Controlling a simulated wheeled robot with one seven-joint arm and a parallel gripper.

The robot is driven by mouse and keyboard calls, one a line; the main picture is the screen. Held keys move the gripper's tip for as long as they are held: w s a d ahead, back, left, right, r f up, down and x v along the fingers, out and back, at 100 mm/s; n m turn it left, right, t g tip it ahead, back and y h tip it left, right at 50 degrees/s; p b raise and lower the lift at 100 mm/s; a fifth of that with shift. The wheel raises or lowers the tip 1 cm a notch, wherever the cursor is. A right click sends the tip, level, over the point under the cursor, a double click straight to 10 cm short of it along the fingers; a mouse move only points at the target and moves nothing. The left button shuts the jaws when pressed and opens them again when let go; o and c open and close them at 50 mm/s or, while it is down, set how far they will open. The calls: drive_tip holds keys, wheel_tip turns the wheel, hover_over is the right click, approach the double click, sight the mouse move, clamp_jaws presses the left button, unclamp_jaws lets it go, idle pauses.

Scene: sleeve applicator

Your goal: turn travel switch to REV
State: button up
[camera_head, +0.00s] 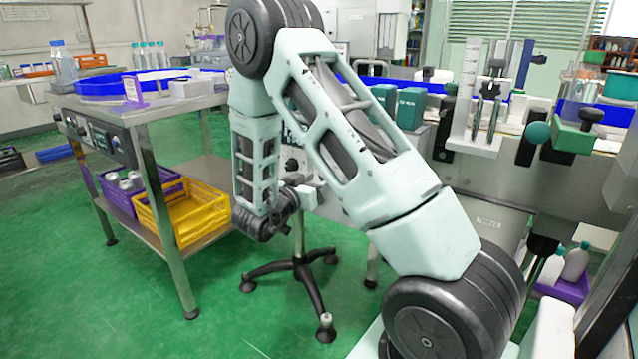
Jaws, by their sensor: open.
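My gripper (308,193) is at the low end of my arm, in the middle of the view, small and partly hidden by my wrist. It is open, and I see nothing held in it. Behind it, above the black-footed stand, a panel with a dark round knob (292,164) shows partly between my arm links. A grey control panel (103,139) with several dark knobs is on the front of the steel table at left. I cannot read any travel or REV label, so I cannot tell which knob is the travel switch or how it is set.
The steel table (150,108) holds blue trays and bottles, with a yellow crate (190,222) and a purple crate on its lower shelf. The stand's black foot (300,268) spreads below my gripper. A steel machine with clamps is at right. Green floor is clear at lower left.

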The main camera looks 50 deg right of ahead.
drive_tip(key=shift+d, duration=0.65)
drive_tip(key=c, duration=1)
drive_tip(key=shift+o, duration=0.2)
